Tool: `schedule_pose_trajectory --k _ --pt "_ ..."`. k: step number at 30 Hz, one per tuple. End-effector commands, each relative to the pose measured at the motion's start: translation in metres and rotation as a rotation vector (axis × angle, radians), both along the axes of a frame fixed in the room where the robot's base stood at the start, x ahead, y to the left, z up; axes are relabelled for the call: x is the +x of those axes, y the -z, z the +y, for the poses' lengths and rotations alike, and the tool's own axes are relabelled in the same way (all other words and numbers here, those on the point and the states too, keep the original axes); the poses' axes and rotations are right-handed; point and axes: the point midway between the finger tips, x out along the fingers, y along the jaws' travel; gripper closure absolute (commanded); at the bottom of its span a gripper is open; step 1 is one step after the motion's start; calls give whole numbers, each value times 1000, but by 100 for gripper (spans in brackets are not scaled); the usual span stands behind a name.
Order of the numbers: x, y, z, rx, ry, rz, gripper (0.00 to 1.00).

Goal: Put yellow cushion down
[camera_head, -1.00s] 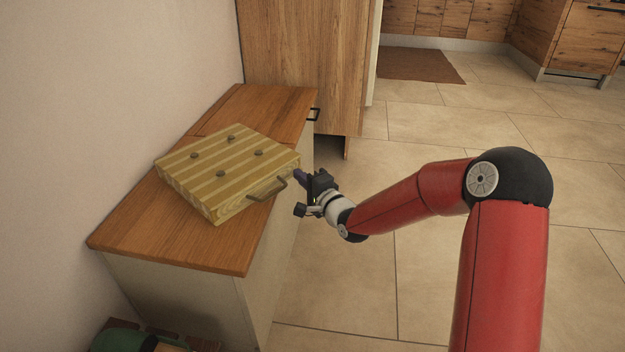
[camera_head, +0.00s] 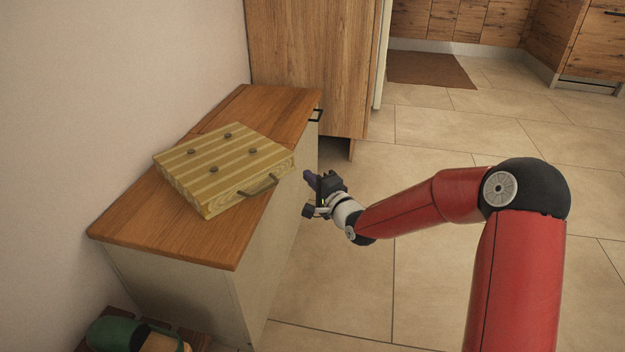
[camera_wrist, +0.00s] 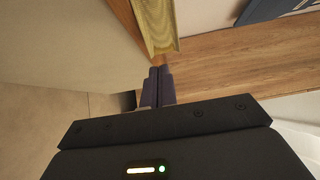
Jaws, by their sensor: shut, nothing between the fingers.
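The yellow striped cushion (camera_head: 222,170) has dark buttons on top and a handle on its front side. It lies flat at an angle on the wooden top of a low cabinet (camera_head: 130,228). My gripper (camera_head: 309,178) is shut and empty, just off the cabinet's front edge, to the right of the cushion and apart from it. In the wrist view the shut fingers (camera_wrist: 160,72) point toward an edge of the cushion (camera_wrist: 155,25). Its handle is not clear there.
A tall wooden cabinet (camera_head: 305,70) stands behind the low one, with a wall to the left. A green and tan shoe-like item (camera_head: 125,335) is at the bottom left. The tiled floor (camera_head: 420,270) to the right is open. A brown mat (camera_head: 430,69) lies far back.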

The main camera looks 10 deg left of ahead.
Motion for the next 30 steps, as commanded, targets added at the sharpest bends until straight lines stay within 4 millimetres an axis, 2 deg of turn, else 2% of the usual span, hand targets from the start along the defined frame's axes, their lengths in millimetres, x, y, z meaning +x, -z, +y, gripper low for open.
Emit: schedule_pose_trajectory --k 16,21,30 --pt "-61 -1 -58 -3 1 0 100" --pt "-69 -1 -65 -1 0 0 100" --pt "-70 -1 -65 -1 0 0 100"
